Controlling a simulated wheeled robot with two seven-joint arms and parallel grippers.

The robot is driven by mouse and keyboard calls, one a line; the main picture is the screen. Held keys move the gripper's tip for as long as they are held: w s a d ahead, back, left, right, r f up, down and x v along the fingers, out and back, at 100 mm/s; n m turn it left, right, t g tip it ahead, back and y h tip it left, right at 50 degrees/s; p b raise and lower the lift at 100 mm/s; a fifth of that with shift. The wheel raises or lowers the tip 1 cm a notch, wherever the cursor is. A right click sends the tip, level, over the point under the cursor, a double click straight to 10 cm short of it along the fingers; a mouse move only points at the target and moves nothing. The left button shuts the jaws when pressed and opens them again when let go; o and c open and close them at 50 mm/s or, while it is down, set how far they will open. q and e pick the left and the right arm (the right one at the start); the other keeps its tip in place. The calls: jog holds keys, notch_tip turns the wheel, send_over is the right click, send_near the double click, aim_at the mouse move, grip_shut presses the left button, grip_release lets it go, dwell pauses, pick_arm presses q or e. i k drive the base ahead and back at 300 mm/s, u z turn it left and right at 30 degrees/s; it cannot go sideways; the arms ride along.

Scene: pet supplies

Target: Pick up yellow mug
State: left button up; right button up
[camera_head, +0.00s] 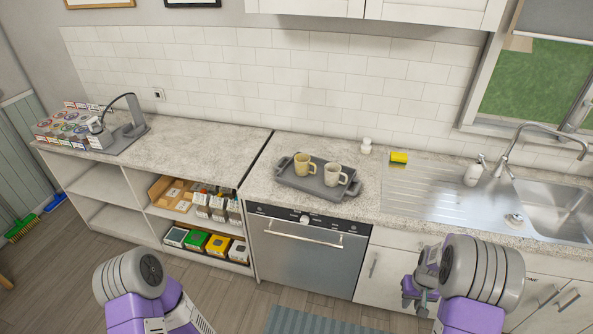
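A yellow mug (301,165) stands upright on a dark grey tray (318,190) on the counter. A white mug (333,174) stands on the same tray, just right of it. My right gripper (416,300) is in front of the lower cabinets, below counter height and well apart from the mugs. Its fingers are small and dark here, and I cannot tell whether they are open. My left arm (140,285) comes in at the bottom left, but its gripper does not show.
The counter edge and dishwasher (309,252) lie between me and the tray. A yellow sponge (399,158), a soap dispenser (474,172) and a sink (550,205) are to the right. The left counter (190,145) is mostly clear. Shelves below hold several boxes.

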aim_at(302, 161)
jog(key=u, duration=0.85)
jog(key=i, duration=0.9)
jog(key=u, duration=0.45)
jog(key=i, duration=1.05)
jog(key=z, duration=1.45)
jog(key=i, duration=0.9)
jog(key=z, duration=0.2)
